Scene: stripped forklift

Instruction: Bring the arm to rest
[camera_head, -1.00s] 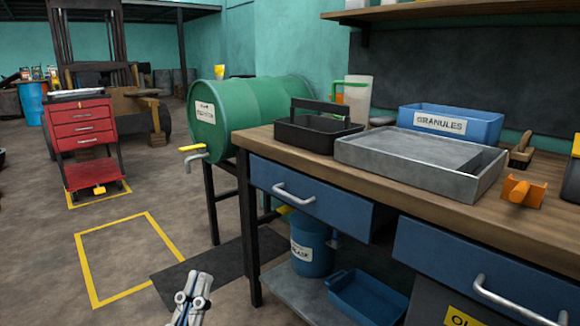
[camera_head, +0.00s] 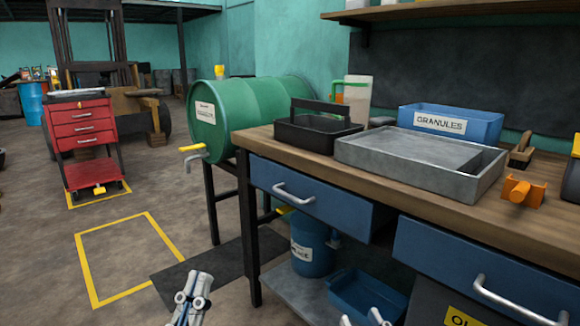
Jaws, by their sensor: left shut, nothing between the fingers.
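My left gripper (camera_head: 198,280) shows at the bottom edge, left of centre, in the head view. Its fingers are together and empty, pointing up over the dark mat and the floor. It appears apart from the workbench (camera_head: 318,146), which stands to its right. The tips of my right gripper (camera_head: 364,318) just show at the bottom edge, in front of the blue tray under the bench. The rest of that gripper is cut off by the frame, so its opening cannot be judged.
The bench holds a grey metal tray (camera_head: 400,160), a black tote (camera_head: 318,134), a blue granules bin (camera_head: 478,126) and an orange fixture (camera_head: 522,191). A red tool cart (camera_head: 82,128) is at left. The yellow-outlined floor area (camera_head: 130,255) is clear.

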